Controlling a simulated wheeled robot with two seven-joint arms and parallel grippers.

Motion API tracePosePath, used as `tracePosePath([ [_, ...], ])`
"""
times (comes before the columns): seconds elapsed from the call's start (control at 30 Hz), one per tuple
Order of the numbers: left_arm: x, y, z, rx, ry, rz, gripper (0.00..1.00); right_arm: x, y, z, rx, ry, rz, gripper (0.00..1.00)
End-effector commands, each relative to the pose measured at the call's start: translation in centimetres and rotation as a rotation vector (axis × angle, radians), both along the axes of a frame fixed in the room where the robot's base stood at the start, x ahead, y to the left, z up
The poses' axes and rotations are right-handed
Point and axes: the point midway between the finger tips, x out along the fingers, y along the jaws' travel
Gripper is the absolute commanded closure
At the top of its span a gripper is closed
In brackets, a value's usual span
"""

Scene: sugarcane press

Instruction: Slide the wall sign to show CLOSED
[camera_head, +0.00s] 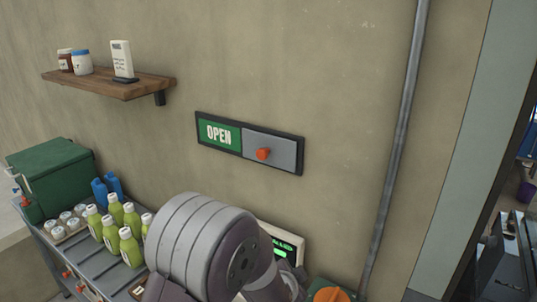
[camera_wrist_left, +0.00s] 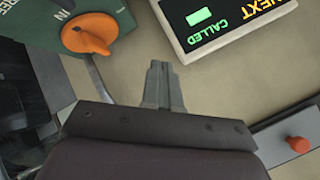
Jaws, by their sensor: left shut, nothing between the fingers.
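The wall sign (camera_head: 199,126) is a dark horizontal frame on the wall. Its left half shows a green panel reading OPEN (camera_head: 219,134). A grey sliding cover (camera_head: 283,150) with an orange knob (camera_head: 263,154) sits over the right half. In the left wrist view the knob (camera_wrist_left: 298,144) and part of the grey cover (camera_wrist_left: 273,137) show at the lower right edge. My left gripper (camera_wrist_left: 158,68) is shut and empty, apart from the knob. In the head view my arm link covers the lower middle and hides the gripper. My right gripper is in neither view.
A green-lit display (camera_head: 288,247) and an orange dial (camera_head: 331,294) are below the sign. A wooden shelf (camera_head: 140,88) with jars is at upper left; a counter with green bottles (camera_head: 130,246) is at lower left. A vertical pipe (camera_head: 401,135) runs right of the sign.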

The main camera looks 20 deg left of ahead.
Motion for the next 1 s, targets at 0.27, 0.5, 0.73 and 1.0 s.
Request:
tracePosePath([
  [0.27,4.3,4.4,12.5,1.053,-0.512,0.005,1.0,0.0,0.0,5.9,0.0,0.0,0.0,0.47],
  [0.5,2.9,4.9,14.7,1.336,-0.547,0.083,1.0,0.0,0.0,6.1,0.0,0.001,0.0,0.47],
  [0.73,2.9,5.0,14.7,1.333,-0.548,0.083,1.0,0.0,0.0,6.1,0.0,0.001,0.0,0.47],
  [1.0,5.9,6.4,16.2,1.332,-0.549,0.085,1.0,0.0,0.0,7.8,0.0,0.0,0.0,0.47],
])
